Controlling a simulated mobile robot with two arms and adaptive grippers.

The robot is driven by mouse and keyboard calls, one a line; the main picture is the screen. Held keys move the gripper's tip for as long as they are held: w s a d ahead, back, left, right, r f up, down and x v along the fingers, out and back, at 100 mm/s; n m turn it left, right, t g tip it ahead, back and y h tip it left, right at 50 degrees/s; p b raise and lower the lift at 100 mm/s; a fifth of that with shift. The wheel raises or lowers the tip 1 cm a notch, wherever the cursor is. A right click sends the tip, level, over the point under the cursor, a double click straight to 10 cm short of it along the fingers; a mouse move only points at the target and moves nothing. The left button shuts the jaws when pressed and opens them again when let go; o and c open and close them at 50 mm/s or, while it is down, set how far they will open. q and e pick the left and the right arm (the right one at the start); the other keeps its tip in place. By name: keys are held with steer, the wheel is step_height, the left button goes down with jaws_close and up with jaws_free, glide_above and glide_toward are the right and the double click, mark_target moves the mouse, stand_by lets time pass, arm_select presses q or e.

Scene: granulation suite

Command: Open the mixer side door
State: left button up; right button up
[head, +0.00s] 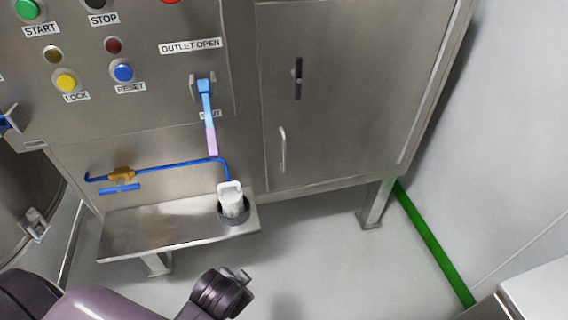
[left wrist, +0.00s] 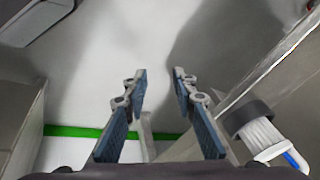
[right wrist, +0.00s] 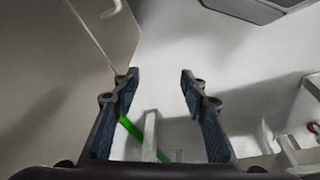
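The mixer side door (head: 335,105) is a flat steel panel on the right of the machine front in the head view, and it looks closed. A black latch (head: 298,78) stands upright on its upper part. A slim pull handle (head: 283,150) is near its lower left edge. In the right wrist view, the pull handle (right wrist: 113,9) shows at the top left, beyond the fingers. My left gripper (left wrist: 159,75) is open and empty above the floor. Neither gripper's fingers can be made out in the head view.
Left of the door is a control panel with buttons and a blue-pink outlet lever (head: 207,110). Below, a steel shelf (head: 150,230) holds a white container (head: 231,203) beside a blue pipe (head: 170,166). Floor before the door is clear. A pale box (head: 545,290) stands lower right.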

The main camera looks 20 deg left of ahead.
arm_select(q)
steer(key=w+a+r+m+t+y, duration=0.2)
steer(key=w+a+r+m+y, duration=0.1)
steer(key=w+m, duration=0.3)
steer(key=m+t+y, duration=0.3)
steer(key=m+t, duration=0.7)
steer(key=m, duration=1.1)
glide_toward(285, 157)
steer(key=x, duration=0.3)
steer(key=b+x, duration=0.1)
steer(key=x, duration=0.6)
steer(key=shift+w+a+b, duration=0.2)
steer(key=shift+w+b, duration=0.05)
steer(key=shift+b, duration=0.1)
arm_select(e)
steer(key=s+f, duration=0.3)
steer(key=f, duration=1.6)
steer(key=shift+g, duration=0.4)
steer(key=shift+s+d, duration=0.1)
arm_select(q)
jaws_close()
steer(key=shift+d, duration=0.1)
